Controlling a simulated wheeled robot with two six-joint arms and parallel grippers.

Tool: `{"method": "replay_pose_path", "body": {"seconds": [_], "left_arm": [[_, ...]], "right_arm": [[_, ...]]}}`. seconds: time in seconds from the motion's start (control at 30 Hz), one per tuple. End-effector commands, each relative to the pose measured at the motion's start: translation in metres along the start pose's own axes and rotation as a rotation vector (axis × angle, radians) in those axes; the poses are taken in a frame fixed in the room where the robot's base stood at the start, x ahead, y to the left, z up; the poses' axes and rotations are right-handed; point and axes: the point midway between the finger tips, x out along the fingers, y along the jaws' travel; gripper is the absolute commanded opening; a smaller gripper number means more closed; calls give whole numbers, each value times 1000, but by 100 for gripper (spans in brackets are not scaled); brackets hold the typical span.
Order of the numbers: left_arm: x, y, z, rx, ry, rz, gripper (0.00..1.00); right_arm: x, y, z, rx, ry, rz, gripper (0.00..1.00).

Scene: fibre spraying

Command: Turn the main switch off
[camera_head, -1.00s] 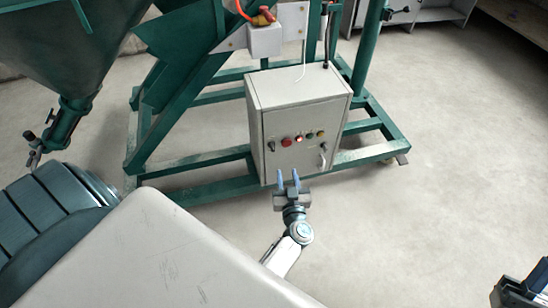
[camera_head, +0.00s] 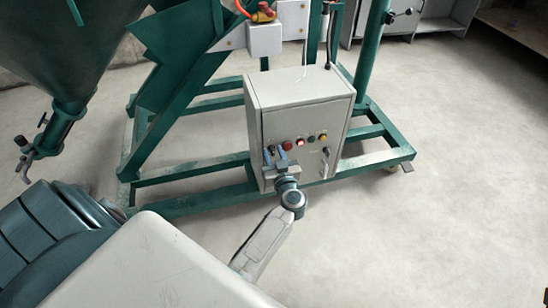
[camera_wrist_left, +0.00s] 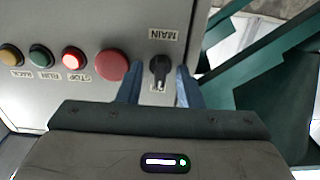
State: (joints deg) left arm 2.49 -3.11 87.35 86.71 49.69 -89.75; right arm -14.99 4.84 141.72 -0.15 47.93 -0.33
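The main switch (camera_wrist_left: 159,72) is a black rotary knob on the front of the grey control cabinet (camera_head: 298,95), next to an upside-down MAIN label in the left wrist view. Its handle lies roughly up and down there. A small label by its lower end is partly hidden. My left gripper (camera_head: 274,154) is open at the cabinet's front, one blue finger on each side of the knob. Gaps show between fingers and knob, so they do not appear to grip it. In the head view the fingers largely cover the knob. My right gripper is not in view.
Beside the switch are a large red button (camera_wrist_left: 112,65), a lit red STOP button (camera_wrist_left: 73,60), a green RUN button (camera_wrist_left: 41,57) and a yellow button (camera_wrist_left: 11,58). A green steel frame (camera_head: 375,160) surrounds the cabinet. The floor at right is clear.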

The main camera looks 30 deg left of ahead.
Motion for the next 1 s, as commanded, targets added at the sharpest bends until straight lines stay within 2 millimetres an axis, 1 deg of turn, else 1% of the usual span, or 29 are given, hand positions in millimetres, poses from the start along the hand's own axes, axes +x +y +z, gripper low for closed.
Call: {"method": "replay_pose_path", "body": {"seconds": [0.27,0.37,0.43,0.77,1.0], "left_arm": [[2,0,0,0,-1,0,33],[2,0,0,0,-1,1,15],[1,0,0,0,-1,1,1],[1,0,-1,-34,-2,1,1],[1,-1,-3,-165,-3,1,1]], "right_arm": [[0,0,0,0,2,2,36],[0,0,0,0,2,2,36],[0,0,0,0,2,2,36],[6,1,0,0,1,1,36],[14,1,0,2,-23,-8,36]]}}
